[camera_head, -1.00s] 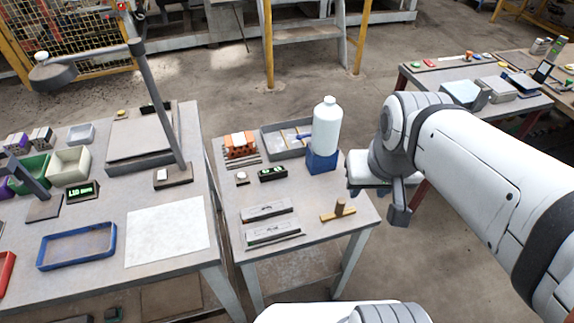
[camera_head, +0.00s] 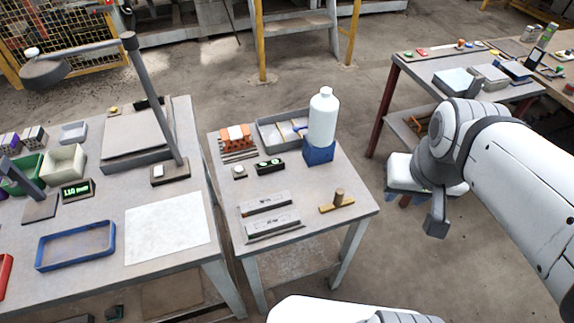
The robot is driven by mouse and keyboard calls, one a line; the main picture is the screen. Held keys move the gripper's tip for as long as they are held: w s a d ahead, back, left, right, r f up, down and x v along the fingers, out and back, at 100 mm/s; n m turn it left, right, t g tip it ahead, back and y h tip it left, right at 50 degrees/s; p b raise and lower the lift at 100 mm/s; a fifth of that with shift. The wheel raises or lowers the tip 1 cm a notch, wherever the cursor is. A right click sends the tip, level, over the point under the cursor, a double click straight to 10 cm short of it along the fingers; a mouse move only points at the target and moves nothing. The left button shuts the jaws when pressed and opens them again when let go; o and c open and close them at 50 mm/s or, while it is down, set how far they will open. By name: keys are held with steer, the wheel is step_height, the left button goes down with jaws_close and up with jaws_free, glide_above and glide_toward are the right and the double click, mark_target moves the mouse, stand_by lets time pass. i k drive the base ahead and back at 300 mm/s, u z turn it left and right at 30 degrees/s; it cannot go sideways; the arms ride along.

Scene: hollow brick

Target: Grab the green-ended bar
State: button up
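Two grey labelled bars, a rear one (camera_head: 265,203) and a front one (camera_head: 272,227), lie side by side on the small middle table (camera_head: 305,235). Their end colours are too small to tell. A short black block with green marks (camera_head: 269,166) lies behind them, and I cannot tell whether it is the green-ended bar. My gripper (camera_head: 437,220) is at the end of my white arm, right of the table and well apart from the bars. Only a grey part of it shows, so its opening cannot be told.
A white bottle (camera_head: 323,115) stands by a blue block (camera_head: 318,151) at the table's back right. A grey tray (camera_head: 268,136), orange hollow brick (camera_head: 236,137) and wooden piece with a peg (camera_head: 337,205) share the table. Floor is open between it and the right bench (camera_head: 450,65).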

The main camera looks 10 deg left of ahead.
mark_target(269, 225)
steer(key=k, duration=1.05)
steer(key=u, duration=0.35)
steer(key=i, duration=1)
